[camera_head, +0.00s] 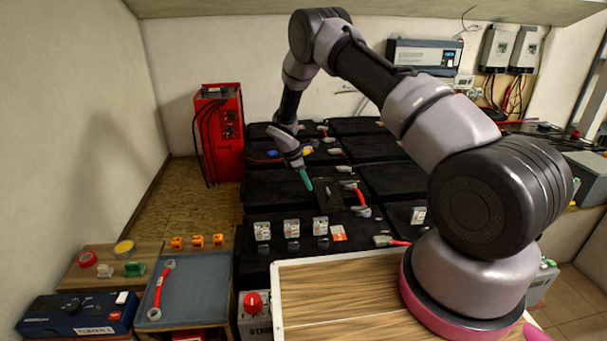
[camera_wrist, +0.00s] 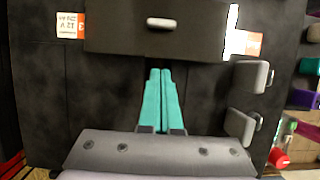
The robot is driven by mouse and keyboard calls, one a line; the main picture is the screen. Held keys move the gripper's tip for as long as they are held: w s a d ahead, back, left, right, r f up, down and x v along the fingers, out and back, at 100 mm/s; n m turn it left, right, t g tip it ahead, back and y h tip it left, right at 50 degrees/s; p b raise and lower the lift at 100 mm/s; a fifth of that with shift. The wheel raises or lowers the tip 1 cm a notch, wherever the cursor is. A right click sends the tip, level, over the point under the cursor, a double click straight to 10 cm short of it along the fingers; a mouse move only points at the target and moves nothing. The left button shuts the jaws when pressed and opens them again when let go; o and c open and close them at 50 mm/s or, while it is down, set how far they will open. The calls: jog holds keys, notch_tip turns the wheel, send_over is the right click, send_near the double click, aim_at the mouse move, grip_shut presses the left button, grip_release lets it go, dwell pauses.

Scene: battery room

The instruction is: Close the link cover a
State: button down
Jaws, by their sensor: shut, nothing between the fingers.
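My gripper (camera_head: 306,182) is shut and empty, with its teal fingers pointing down over the black batteries. In the wrist view the two teal fingers (camera_wrist: 160,75) lie side by side, their tips near the lower edge of a dark flat panel. This panel (camera_wrist: 118,38) looks like the link cover and has a small light grey knob (camera_wrist: 161,23). A dark flap (camera_head: 328,194) just right of the fingertips in the head view seems to be the same cover. I cannot read a letter on it, nor tell its exact angle or whether the fingers touch it.
Grey terminals (camera_wrist: 251,76) stand right of the fingers in the wrist view. A red-handled tool (camera_head: 358,193) lies right of the flap. White modules (camera_head: 291,229) stand in front. A red charger (camera_head: 218,130) is at the back left; a wooden board (camera_head: 335,300) lies nearest me.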

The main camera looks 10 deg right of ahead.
aim_at(325, 194)
jog(key=d, duration=0.1)
jog(key=d+f, duration=0.2)
jog(key=d, duration=0.1)
jog(key=shift+d, duration=0.5)
jog(key=d, duration=1.1)
jog(key=shift+d, duration=0.2)
